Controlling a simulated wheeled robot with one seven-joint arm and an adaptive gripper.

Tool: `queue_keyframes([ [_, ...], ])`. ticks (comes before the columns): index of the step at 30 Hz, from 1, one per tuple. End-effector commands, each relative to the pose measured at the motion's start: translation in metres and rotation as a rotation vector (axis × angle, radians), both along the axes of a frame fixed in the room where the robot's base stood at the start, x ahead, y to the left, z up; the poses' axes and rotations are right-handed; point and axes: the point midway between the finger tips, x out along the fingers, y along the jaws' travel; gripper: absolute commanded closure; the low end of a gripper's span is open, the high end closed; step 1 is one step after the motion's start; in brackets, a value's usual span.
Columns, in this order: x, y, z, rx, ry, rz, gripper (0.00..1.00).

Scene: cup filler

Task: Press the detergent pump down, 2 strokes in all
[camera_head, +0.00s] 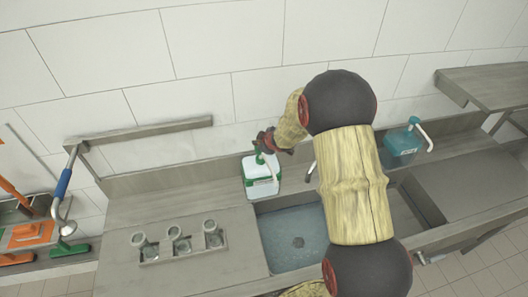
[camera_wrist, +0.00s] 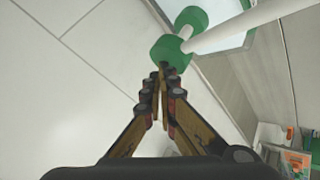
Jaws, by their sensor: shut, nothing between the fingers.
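A white dispenser bottle with green parts (camera_head: 260,176) stands at the back of the counter, left of the sink, and its pump is at the top. In the wrist view the pump shows as green round parts (camera_wrist: 168,50) with a long white spout (camera_wrist: 235,32) running to the upper right. My gripper (camera_head: 266,146) is over the top of this bottle, partly hiding the pump. In the wrist view my gripper (camera_wrist: 162,70) has its fingers together and empty, with the tips overlapping the edge of the green part. I cannot tell whether they touch it.
A teal dispenser (camera_head: 402,146) with a white spout stands right of my arm. The sink basin (camera_head: 290,236) lies in front. A rack with cups (camera_head: 180,246) sits on the left counter. A tap with a blue handle (camera_head: 63,184) and cleaning tools are further left.

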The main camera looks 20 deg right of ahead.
Motion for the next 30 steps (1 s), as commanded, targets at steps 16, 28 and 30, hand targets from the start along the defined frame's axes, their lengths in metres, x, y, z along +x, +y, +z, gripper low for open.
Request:
queue_keyframes([
  [16,-0.001,0.0,0.019,0.0,0.001,0.0,1.0],
  [28,0.0,0.0,0.056,0.0,0.0,0.0,1.0],
  [30,0.0,0.0,0.06,0.0,0.0,0.0,1.0],
])
